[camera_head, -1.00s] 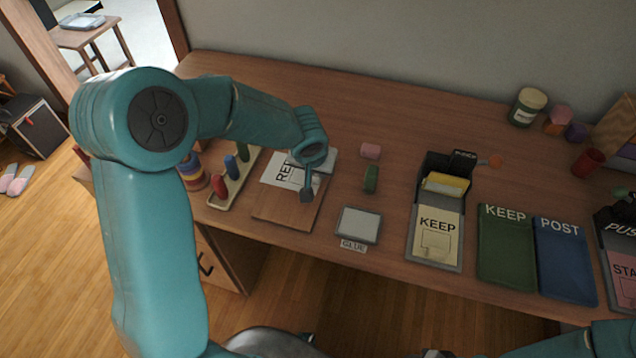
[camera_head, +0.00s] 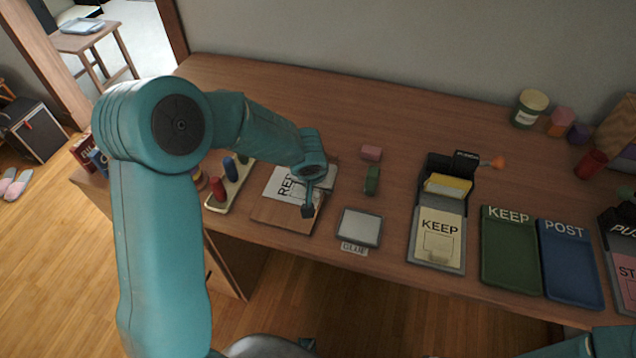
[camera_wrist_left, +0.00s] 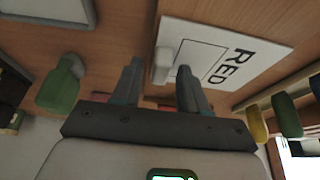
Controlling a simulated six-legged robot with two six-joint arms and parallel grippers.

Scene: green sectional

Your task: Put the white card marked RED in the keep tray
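The white card marked RED (camera_head: 285,182) lies on a wooden board (camera_head: 270,210) at the left of the desk. It also shows in the left wrist view (camera_wrist_left: 255,45), with a raised pale tab (camera_wrist_left: 163,63) at its edge. My left gripper (camera_head: 308,211) points down over the card's right part and hides some of it. In the wrist view its two fingers (camera_wrist_left: 160,72) are apart, with the tab between or just beyond the tips; I see no contact. The green KEEP tray (camera_head: 510,255) is empty, right of centre. My right gripper is not in view.
The blue POST tray (camera_head: 570,270) adjoins the KEEP tray. A peg rack (camera_head: 230,185) stands left.

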